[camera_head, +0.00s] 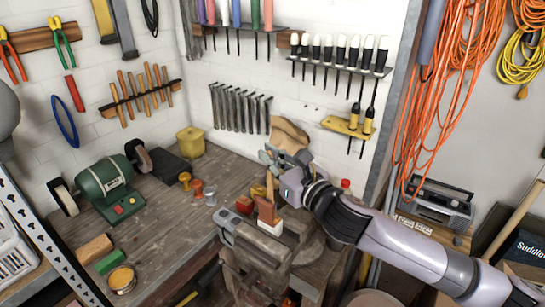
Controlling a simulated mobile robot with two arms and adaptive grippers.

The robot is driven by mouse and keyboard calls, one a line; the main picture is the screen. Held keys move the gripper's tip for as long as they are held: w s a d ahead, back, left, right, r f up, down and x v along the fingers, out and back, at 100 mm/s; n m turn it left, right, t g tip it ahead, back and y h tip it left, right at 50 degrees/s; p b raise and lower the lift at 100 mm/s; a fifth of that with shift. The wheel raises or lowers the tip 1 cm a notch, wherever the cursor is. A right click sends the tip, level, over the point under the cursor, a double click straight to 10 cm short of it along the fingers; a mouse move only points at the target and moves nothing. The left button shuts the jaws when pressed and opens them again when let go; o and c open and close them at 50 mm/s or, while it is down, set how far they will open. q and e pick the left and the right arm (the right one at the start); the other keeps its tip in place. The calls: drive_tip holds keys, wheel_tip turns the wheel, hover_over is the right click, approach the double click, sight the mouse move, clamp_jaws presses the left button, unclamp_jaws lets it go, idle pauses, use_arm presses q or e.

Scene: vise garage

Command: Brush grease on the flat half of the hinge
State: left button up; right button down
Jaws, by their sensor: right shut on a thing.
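A brush (266,209) with a wooden handle, a reddish-brown middle and a pale lower end stands nearly upright over the bench vise (250,245). My right gripper (271,172) is shut on the top of its handle. The pale end is at the top of the vise jaws; I cannot tell whether it touches anything. I cannot make out the hinge or its flat half around the vise and brush. An open tin with orange-yellow contents (121,279), which looks like grease, stands at the bench's front left. My left gripper is not in view.
A green bench grinder (109,188) stands on the left of the wooden bench (180,238). Beside the tin are a tan block (94,249) and a green block (110,262). Several small knobbed objects and a yellow container (191,142) stand toward the back. Tools hang on the wall.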

drive_tip(key=shift+w+a+f, duration=0.1)
drive_tip(key=shift+w+a, duration=0.1)
drive_tip(key=shift+a, duration=0.1)
drive_tip(key=shift+d, duration=0.1)
drive_tip(key=shift+p, duration=0.6)
idle(0.4)
drive_tip(key=shift+s+d, duration=0.45)
drive_tip(key=shift+d, duration=0.1)
drive_tip(key=shift+w+a+p, duration=0.1)
drive_tip(key=shift+a+p, duration=0.05)
drive_tip(key=shift+p, duration=0.15)
drive_tip(key=shift+w+a, duration=0.4)
drive_tip(key=shift+a, duration=0.1)
